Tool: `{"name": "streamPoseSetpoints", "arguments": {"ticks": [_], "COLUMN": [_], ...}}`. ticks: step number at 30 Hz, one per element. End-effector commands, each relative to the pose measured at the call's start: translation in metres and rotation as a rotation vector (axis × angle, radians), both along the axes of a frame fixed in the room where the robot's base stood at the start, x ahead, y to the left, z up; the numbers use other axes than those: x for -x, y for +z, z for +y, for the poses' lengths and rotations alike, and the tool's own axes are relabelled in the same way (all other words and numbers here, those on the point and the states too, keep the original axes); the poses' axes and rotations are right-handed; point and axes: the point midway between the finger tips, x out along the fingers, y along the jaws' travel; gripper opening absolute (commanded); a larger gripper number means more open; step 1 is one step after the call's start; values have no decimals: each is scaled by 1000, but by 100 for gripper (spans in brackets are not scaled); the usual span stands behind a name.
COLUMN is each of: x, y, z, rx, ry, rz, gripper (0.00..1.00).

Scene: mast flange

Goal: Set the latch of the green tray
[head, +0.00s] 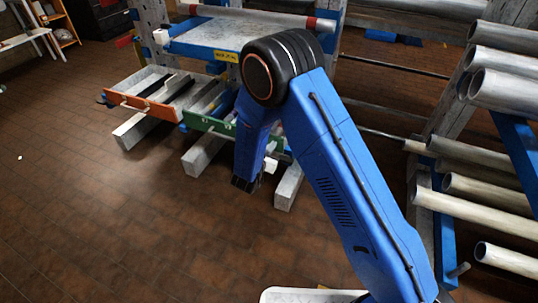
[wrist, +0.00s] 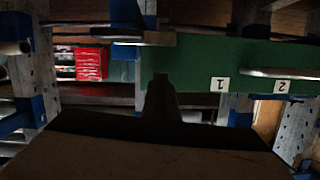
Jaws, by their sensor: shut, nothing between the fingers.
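The green tray (head: 208,124) sits low in the rack, its front partly hidden behind my arm. In the wrist view its green front (wrist: 195,62) fills the upper middle and right, with upside-down labels 1 (wrist: 219,84) and 2 (wrist: 282,87). A pale metal bar (wrist: 280,72) runs across the front just above label 2; whether it is the latch or a handle I cannot tell. My gripper (wrist: 160,78) is shut and empty, its dark fingers pointing at the green front left of label 1. Contact cannot be made out. In the head view its fingertips are hidden.
An orange tray (head: 140,107) holding long pieces is left of the green one. A blue-edged shelf (head: 215,36) is above. Metal pipes (head: 465,205) stick out of the rack at right. Grey beams (head: 204,154) jut onto the brown floor. The floor at left is clear.

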Motion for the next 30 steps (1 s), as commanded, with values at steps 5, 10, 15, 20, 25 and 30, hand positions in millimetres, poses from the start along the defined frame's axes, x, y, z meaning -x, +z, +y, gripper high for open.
{"name": "streamPoseSetpoints", "arguments": {"ticks": [5, 10, 15, 20, 25, 30], "x": [21, 44, 68, 84, 91, 89], "y": [6, 12, 19, 23, 25, 27], "z": [8, 17, 26, 31, 33, 33], "rx": [0, -1, -1, 0, -1, -8], "ry": [2, 3, 3, 2, 0, 2], "rz": [1, 0, -1, 0, 0, 3], "gripper": [0, 0, 0, 0, 0, 0]}}
